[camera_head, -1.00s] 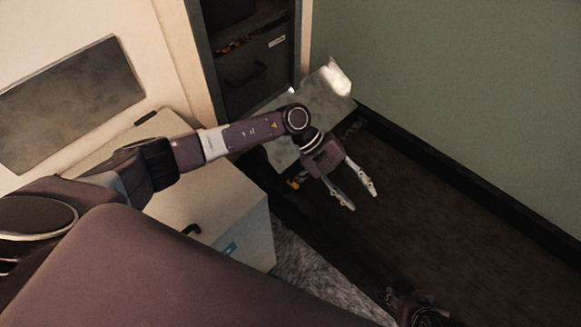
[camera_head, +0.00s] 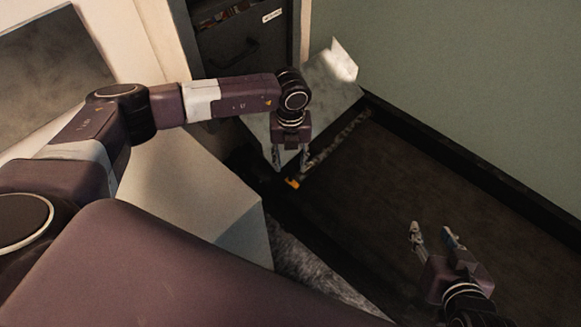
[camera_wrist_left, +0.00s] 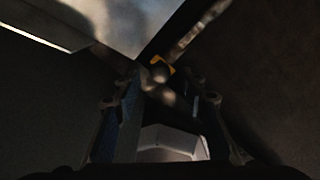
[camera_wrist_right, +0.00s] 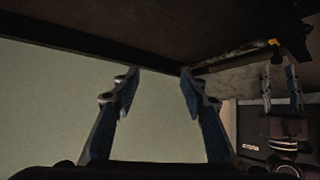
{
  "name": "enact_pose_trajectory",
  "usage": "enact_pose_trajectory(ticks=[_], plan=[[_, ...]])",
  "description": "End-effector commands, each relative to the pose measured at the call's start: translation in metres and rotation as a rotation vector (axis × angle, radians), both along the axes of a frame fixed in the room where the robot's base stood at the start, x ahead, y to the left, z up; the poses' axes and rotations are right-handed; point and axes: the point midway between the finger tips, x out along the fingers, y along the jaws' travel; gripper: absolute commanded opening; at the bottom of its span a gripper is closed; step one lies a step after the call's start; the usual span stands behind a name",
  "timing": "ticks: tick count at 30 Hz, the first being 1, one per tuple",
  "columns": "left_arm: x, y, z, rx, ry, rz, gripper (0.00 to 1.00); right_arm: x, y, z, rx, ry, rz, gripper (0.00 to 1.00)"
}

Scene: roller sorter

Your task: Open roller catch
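A small orange-yellow piece (camera_head: 292,183), possibly the roller catch, is at the near left corner of a dark flat bed (camera_head: 400,200). In the left wrist view the orange piece (camera_wrist_left: 162,64) shows beyond and between my fingers, with a dark rounded part beside it. My left gripper (camera_head: 290,160) is open and empty, just above that piece in the picture, fingers pointing down. I see no contact. My right gripper (camera_head: 432,236) is open and empty over the near part of the dark bed. In the right wrist view the orange piece (camera_wrist_right: 274,42) is small and far off.
A pale metal sheet (camera_head: 330,85) slopes behind my left gripper. A dark drawer unit (camera_head: 240,55) stands at the back. A pale cabinet (camera_head: 195,195) stands at the left, under my left arm. A green wall (camera_head: 450,90) and its dark rail border the bed at the right.

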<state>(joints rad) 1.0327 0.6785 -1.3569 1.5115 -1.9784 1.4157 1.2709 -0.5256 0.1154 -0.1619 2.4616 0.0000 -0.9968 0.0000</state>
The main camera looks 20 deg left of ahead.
Motion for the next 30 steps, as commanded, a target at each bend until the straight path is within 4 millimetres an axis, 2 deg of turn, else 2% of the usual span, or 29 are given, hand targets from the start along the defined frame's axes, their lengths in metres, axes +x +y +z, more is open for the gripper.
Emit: enact_pose_trajectory(ticks=[3,9,18,28,30], plan=[[-0.001,0.0,-0.013,-0.001,0.002,0.0,0.39,0.012,0.005,0.011,0.017,-0.073,0.006,0.4],[0.0,0.0,-0.022,-0.001,0.0,0.0,0.39,0.022,0.009,0.025,0.033,-0.14,0.01,0.4],[0.0,0.0,-0.023,-0.001,0.0,-0.001,0.39,0.023,0.01,0.027,0.035,-0.15,0.011,0.4],[0.0,0.0,-0.023,-0.001,0.0,-0.001,0.02,0.023,0.01,0.026,0.035,-0.147,0.011,0.4],[0.0,-0.001,-0.023,-0.001,0.0,-0.001,0.0,0.022,0.01,0.026,0.035,-0.147,0.011,0.4]])
